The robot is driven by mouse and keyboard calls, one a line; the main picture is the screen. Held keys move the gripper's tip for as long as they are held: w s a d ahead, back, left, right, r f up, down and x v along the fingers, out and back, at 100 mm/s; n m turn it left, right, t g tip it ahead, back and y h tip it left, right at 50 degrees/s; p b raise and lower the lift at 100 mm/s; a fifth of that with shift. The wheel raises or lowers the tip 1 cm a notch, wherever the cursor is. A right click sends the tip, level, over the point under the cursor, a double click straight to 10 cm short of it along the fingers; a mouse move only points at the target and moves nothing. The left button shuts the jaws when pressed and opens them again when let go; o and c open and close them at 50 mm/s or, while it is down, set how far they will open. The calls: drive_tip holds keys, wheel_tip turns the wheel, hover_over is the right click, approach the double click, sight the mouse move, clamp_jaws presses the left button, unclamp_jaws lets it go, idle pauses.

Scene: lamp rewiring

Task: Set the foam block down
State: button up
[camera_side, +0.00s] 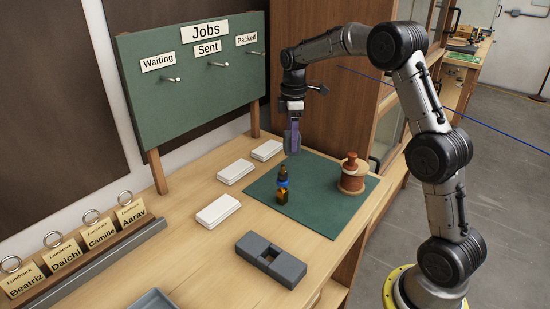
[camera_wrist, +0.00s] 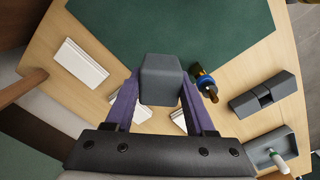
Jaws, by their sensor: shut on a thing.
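My gripper (camera_side: 291,143) is above the back left part of the green mat (camera_side: 315,215). Its purple fingers are shut on a dark grey foam block, which shows between them in the wrist view (camera_wrist: 160,78). In the side view the block is small and mostly merged with the fingers. It appears held clear of the surface below.
A small brown-and-blue lamp part (camera_side: 282,188) stands on the mat, with a reddish-brown spool-like object (camera_side: 352,176) to its right. A grey slotted holder (camera_side: 270,260) sits in front. White boxes (camera_side: 235,171) lie left. The mat's front part is clear.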

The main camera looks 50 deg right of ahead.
drive_tip(key=w+d+f, duration=0.1)
drive_tip(key=w+f, duration=0.1)
drive_tip(key=w+d+f, duration=0.1)
drive_tip(key=w+f, duration=0.1)
drive_tip(key=w, duration=0.1)
drive_tip(key=w+f, duration=0.3)
drive_tip(key=shift+d, duration=0.4)
drive_tip(key=shift+w+f, duration=0.15)
drive_tip(key=shift+f, duration=0.15)
drive_tip(key=shift+d+f, duration=0.1)
drive_tip(key=shift+f, duration=1.4)
drive_tip(key=shift+f, duration=0.15)
drive_tip(key=o, duration=1.3)
